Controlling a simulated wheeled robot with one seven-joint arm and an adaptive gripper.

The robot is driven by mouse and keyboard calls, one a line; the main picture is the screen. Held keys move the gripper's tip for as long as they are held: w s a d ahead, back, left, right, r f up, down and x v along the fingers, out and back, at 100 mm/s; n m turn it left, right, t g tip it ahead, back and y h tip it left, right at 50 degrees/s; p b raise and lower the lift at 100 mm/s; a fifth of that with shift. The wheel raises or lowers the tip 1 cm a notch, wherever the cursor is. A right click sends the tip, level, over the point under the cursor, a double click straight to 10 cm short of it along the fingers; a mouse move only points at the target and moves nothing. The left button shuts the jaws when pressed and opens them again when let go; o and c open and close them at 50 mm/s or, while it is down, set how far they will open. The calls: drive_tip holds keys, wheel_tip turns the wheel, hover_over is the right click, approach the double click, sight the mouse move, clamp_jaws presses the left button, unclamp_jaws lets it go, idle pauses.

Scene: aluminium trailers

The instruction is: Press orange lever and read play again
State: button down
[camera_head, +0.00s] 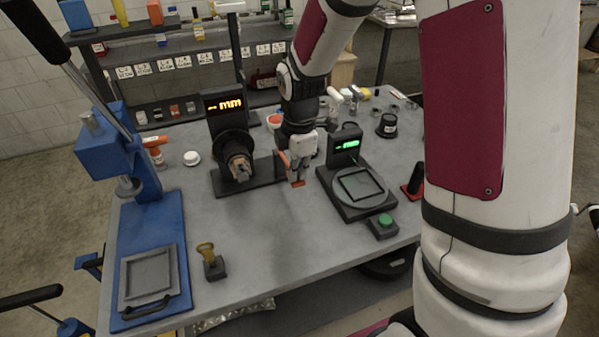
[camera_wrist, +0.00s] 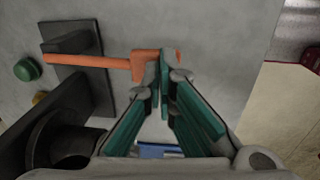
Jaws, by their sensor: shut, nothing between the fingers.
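The orange lever (camera_head: 298,184) is at the right end of the black gauge fixture (camera_head: 250,187). It crosses the wrist view as an orange bar (camera_wrist: 95,61) with a wider block beside my fingers. The gauge's display (camera_head: 226,104) glows orange and reads "-- mm". A round dark chuck (camera_head: 236,150) stands below the display. My gripper (camera_head: 300,168) is shut and empty, pointing down at the lever. In the wrist view my fingertips (camera_wrist: 165,72) overlap the lever's end; I cannot tell whether they touch it.
A scale (camera_head: 362,188) with a green display and a green button (camera_head: 386,221) stands just right of my gripper. A blue press (camera_head: 150,240) is on the left. A small stand with a yellow-brown piece (camera_head: 208,252) is at the front. The front middle of the bench is clear.

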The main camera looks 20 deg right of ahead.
sight(299, 184)
drive_tip(key=f, duration=0.2)
drive_tip(key=s+f, duration=0.1)
drive_tip(key=f, duration=0.1)
drive_tip(key=shift+f, duration=0.4)
drive_tip(key=shift+s+f, duration=0.1)
drive_tip(key=shift+f, duration=0.05)
drive_tip(key=shift+s, duration=0.1)
drive_tip(key=shift+s+r, duration=0.1)
drive_tip(key=shift+r, duration=0.3)
drive_tip(key=s+r+p, duration=0.1)
drive_tip(key=s+r, duration=0.1)
drive_tip(key=r, duration=0.4)
drive_tip(key=s+r+p, duration=0.1)
drive_tip(key=s+r, duration=0.1)
drive_tip(key=r, duration=0.4)
drive_tip(key=shift+s+r+p, duration=0.25)
drive_tip(key=shift+r+p, duration=0.05)
drive_tip(key=shift+p, duration=0.1)
drive_tip(key=shift+r, duration=0.1)
